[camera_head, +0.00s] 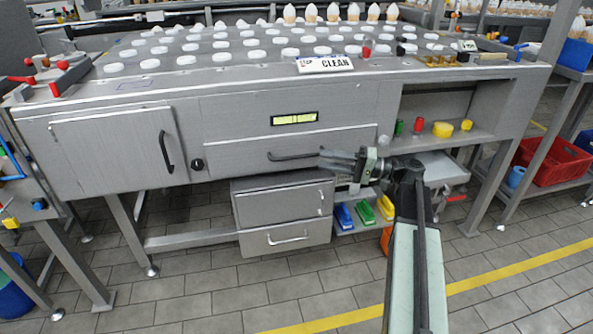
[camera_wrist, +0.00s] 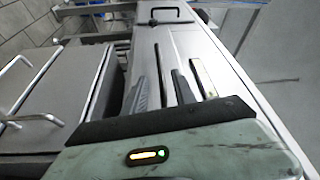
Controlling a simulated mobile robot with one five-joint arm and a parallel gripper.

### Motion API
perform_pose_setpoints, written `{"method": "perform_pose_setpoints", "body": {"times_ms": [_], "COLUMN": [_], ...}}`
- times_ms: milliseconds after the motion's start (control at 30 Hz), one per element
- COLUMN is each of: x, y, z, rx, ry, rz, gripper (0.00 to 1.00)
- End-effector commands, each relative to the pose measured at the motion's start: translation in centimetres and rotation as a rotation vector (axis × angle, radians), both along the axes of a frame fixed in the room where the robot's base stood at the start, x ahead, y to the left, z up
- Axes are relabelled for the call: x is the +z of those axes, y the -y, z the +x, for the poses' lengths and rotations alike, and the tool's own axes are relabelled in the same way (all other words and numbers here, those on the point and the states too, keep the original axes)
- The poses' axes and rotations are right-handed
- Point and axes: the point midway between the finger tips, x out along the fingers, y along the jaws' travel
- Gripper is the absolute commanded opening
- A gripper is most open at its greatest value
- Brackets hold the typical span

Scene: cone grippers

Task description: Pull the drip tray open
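The drip tray (camera_head: 240,157) looks to be the wide grey front panel under the yellow display, and it sits flush with the machine's front. Its dark bar handle (camera_head: 290,157) runs level across it. My gripper (camera_head: 326,160) is at the right end of this handle, its fingers pointing left along the front. In the wrist view my gripper (camera_wrist: 160,88) has its two dark fingers apart. A thin dark bar, apparently the handle (camera_wrist: 158,62), shows between them. I cannot tell whether the fingers touch it.
Two grey drawers (camera_head: 284,216) with silver handles stand below the tray. A hinged door (camera_head: 110,153) with a black handle is at left. A shelf at right holds red, green and yellow items (camera_head: 442,129). A red crate (camera_head: 555,160) stands farther right. The tiled floor in front is clear.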

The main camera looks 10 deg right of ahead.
Motion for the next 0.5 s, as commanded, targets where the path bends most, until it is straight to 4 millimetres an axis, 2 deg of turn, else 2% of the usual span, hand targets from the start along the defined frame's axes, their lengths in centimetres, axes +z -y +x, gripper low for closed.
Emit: {"method": "perform_pose_setpoints", "body": {"times_ms": [167, 333, 500], "x": [0.3, 0.6, 0.7], "y": [-1.5, -4.6, -6.8], "z": [0.5, 1.7, 2.6], "rx": [0.002, 0.005, 0.002], "ry": [-0.001, -0.002, -0.002], "rz": [-0.001, -0.002, -0.003], "gripper": [0.33, 0.33, 0.33]}}
